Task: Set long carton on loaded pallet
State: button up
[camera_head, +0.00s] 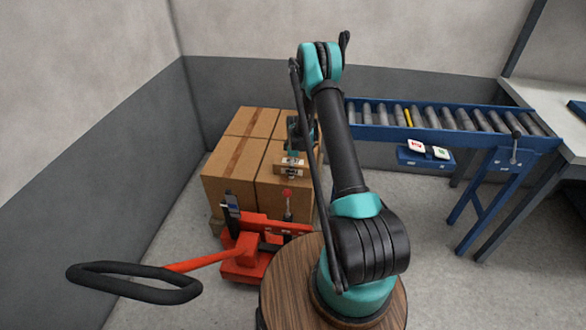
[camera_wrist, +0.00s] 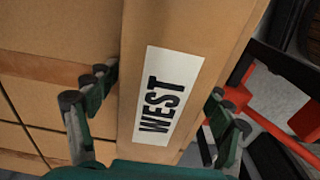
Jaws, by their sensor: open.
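The long carton (camera_head: 290,171), brown with white labels, lies on top of the cartons at the right front of the loaded pallet (camera_head: 216,225). In the wrist view the long carton (camera_wrist: 190,28) runs between my fingers and bears a white "WEST" label. My gripper (camera_head: 293,142) is just above it, with one finger on each side. In the wrist view my gripper (camera_wrist: 157,88) is open and the fingers look apart from the carton's sides. The carton's underside is hidden, so its contact with the load cannot be fully seen.
Large taped cartons (camera_head: 232,168) form the pallet load. A red pallet jack (camera_head: 248,262) with a black loop handle (camera_head: 135,282) stands in front. A blue roller conveyor (camera_head: 440,120) is at the right, beside a table (camera_head: 555,100). Grey walls close in left and behind.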

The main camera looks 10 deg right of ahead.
jog(key=r, duration=1.1)
jog(key=shift+s+d+r, duration=0.1)
jog(key=shift+d+r, duration=0.1)
jog(key=shift+d, duration=0.1)
jog(key=shift+s+r, duration=0.1)
jog(key=shift+r, duration=0.55)
jog(key=s+d+r+m+t, duration=0.2)
jog(key=s+r+m, duration=0.5)
jog(key=s+r, duration=1.05)
jog(key=s+d+m+t, duration=0.1)
jog(key=s+m, duration=0.6)
jog(key=s, duration=1.4)
jog(key=shift+s+f+t+h, duration=0.3)
jog(key=shift+s+t, duration=0.1)
jog(key=shift+t, duration=0.1)
jog(key=shift+d, duration=0.1)
